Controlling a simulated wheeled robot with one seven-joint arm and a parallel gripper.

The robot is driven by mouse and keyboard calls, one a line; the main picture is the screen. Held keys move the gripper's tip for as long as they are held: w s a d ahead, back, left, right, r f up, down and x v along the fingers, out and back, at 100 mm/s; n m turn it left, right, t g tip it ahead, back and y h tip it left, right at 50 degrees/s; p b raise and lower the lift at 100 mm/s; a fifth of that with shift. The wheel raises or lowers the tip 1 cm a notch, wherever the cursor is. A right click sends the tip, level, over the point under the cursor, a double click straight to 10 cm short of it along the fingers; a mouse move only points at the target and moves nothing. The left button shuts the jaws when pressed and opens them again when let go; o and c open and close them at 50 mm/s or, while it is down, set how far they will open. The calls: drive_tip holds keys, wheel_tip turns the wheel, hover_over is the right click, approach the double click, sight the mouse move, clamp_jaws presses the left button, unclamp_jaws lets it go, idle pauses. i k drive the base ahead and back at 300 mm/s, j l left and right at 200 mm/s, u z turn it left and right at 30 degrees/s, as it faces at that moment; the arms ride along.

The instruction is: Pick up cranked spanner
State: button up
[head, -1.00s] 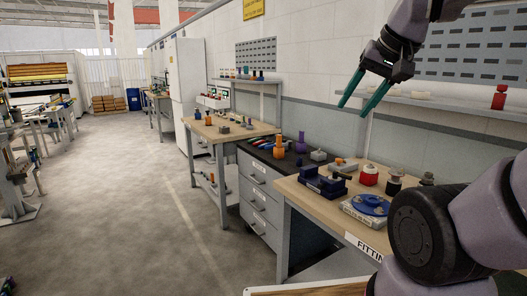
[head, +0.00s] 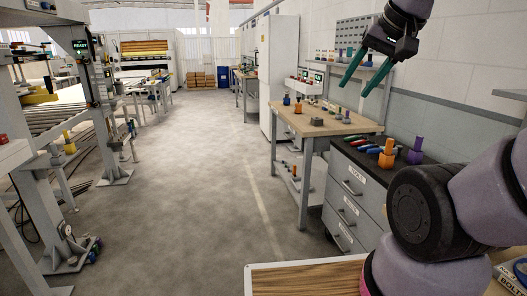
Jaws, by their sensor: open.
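I cannot make out a cranked spanner for certain. Several small tools with coloured handles (head: 364,144) lie on the dark top of the grey drawer cabinet marked TOOLS (head: 350,184), but their shapes are too small to tell. My gripper (head: 355,91) is raised at the upper right, its two teal fingers apart and pointing down to the left. Nothing is between them. In the picture it is above the cabinet and in front of the wall. My arm hides the cabinet's right part.
An orange bottle-like item (head: 387,154) and a purple one (head: 415,150) stand on the cabinet. A wood-topped bench (head: 335,128) with small parts is beyond it. A conveyor frame (head: 30,150) stands at left. The floor (head: 190,200) between is clear.

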sight(360, 149)
drive_tip(key=i+z, duration=0.1)
drive_tip(key=i, duration=0.45)
drive_tip(key=i+j, duration=0.15)
drive_tip(key=i, duration=0.35)
drive_tip(key=i+j+z, duration=0.15)
drive_tip(key=i, duration=0.4)
drive_tip(key=i+j+z, duration=0.1)
drive_tip(key=i+z, duration=0.35)
drive_tip(key=i+j+z, duration=0.2)
drive_tip(key=z, duration=0.25)
drive_tip(key=i+j+z, duration=0.55)
drive_tip(key=j+z, duration=0.3)
drive_tip(key=l, duration=0.1)
